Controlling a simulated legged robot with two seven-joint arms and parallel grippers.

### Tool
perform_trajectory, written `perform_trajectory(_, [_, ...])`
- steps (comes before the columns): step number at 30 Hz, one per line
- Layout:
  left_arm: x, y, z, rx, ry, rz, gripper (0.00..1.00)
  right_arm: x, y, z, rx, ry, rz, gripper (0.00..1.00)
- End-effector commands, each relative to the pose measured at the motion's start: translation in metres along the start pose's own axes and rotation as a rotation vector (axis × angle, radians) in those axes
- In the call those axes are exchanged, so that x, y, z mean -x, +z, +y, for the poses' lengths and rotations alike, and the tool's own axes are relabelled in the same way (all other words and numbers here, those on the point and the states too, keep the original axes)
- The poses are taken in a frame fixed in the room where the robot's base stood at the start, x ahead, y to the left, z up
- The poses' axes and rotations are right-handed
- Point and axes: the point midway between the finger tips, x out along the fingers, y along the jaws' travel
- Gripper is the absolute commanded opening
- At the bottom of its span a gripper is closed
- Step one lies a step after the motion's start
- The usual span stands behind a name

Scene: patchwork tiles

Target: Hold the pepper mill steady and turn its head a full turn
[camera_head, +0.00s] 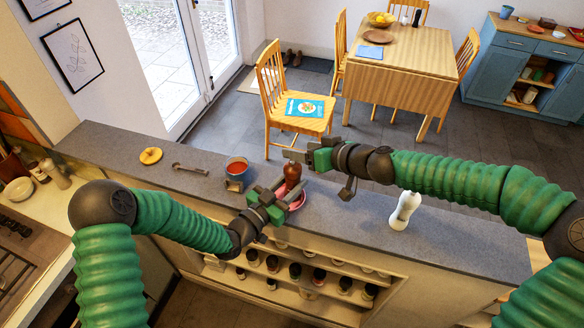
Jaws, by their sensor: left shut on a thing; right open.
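The dark brown pepper mill (292,171) stands upright near the far edge of the grey counter, and its glossy upper part shows. My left gripper (280,192) is shut on its lower part, which the gripper largely hides. My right gripper (293,154) is open, just above and behind the mill's top, with its fingers pointing left. I cannot tell whether it touches the head.
A pink dish (299,202) lies close by the mill. A blue pot of red sauce (237,168) stands to the left, with a dark metal tool (190,169) and a yellow ring (150,156) beyond. A white bottle (405,211) stands right, under my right arm.

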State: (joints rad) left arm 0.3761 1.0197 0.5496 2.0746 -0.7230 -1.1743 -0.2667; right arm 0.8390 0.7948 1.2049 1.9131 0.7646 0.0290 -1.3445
Motion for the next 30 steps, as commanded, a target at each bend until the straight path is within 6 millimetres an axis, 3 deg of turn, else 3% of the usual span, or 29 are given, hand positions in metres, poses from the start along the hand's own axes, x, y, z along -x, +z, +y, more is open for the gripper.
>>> perform_trajectory(1, [0.001,0.002,0.0,0.002,0.0,-0.005,0.0,0.017,0.004,0.01,0.074,-0.071,0.007,0.65])
perform_trajectory(6, [0.001,0.002,0.001,0.002,0.001,-0.006,0.0,0.067,0.029,0.018,0.352,-0.287,0.034,0.65])
perform_trajectory(11, [0.0,0.002,0.001,0.002,0.001,-0.005,0.0,0.085,0.042,0.018,0.458,-0.363,0.05,0.65])
perform_trajectory(14, [0.001,0.002,0.0,0.003,0.001,-0.005,0.0,0.075,0.043,0.012,0.466,-0.372,0.049,0.65])
perform_trajectory(24, [0.001,0.002,-0.001,0.002,-0.001,-0.005,0.0,0.002,0.046,-0.016,0.464,-0.37,0.048,0.65])
perform_trajectory(30, [0.001,0.002,0.0,0.001,-0.001,-0.006,0.0,-0.022,0.047,-0.024,0.464,-0.367,0.049,0.65])
